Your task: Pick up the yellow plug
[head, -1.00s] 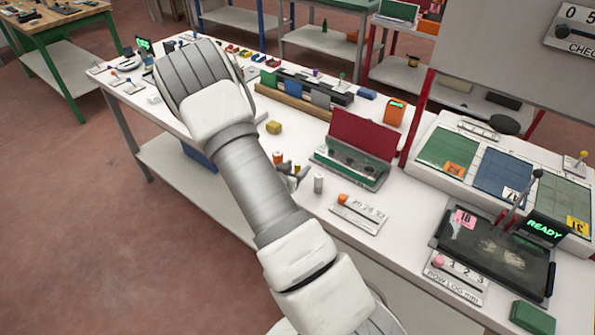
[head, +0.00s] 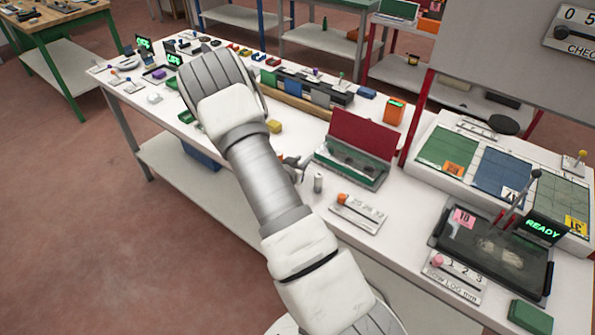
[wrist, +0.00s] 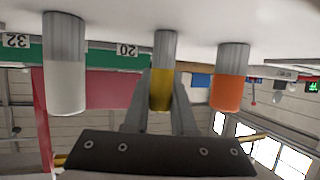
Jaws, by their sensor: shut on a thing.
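The yellow plug (wrist: 161,90) shows in the middle of the wrist view, with a grey end and a yellow end. The wrist picture is upside down, with the white bench top along its upper edge. My gripper (wrist: 161,104) is shut on the yellow end, one finger on each side. Whether the plug touches the bench is unclear. In the head view my gripper (head: 294,165) is low over the bench, and the yellow plug is hidden there.
A white plug (wrist: 66,85) and an orange plug (wrist: 230,92) stand on either side; the white plug (head: 318,182) also shows in the head view. Close by are an open green case with a red lid (head: 362,136) and a numbered slider plate (head: 358,213).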

